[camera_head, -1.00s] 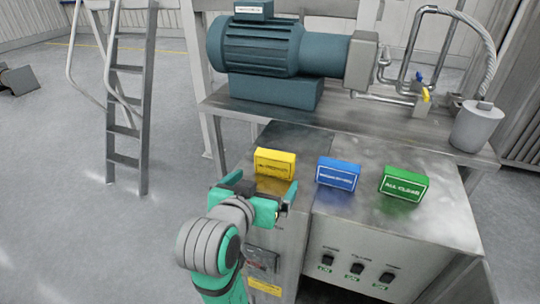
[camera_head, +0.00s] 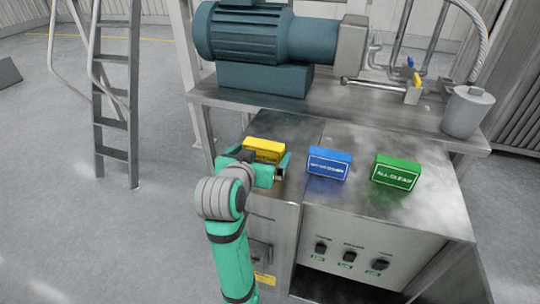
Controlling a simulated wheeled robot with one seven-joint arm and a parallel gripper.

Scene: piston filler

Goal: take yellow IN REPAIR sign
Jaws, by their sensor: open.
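The yellow sign (camera_head: 264,148) stands on the left part of the metal cabinet top. Its lower part is hidden behind my gripper. My gripper (camera_head: 264,163) is open, with its two fingers just in front of the yellow sign and to its sides. Whether the fingers touch the sign I cannot tell. My arm reaches up from the bottom of the view.
A blue sign (camera_head: 329,162) and a green ALL CLEAR sign (camera_head: 395,172) stand to the right on the cabinet top (camera_head: 345,205). A teal motor (camera_head: 255,45) sits on the shelf behind. A grey pot (camera_head: 468,111) is at the right, a ladder (camera_head: 115,95) at the left.

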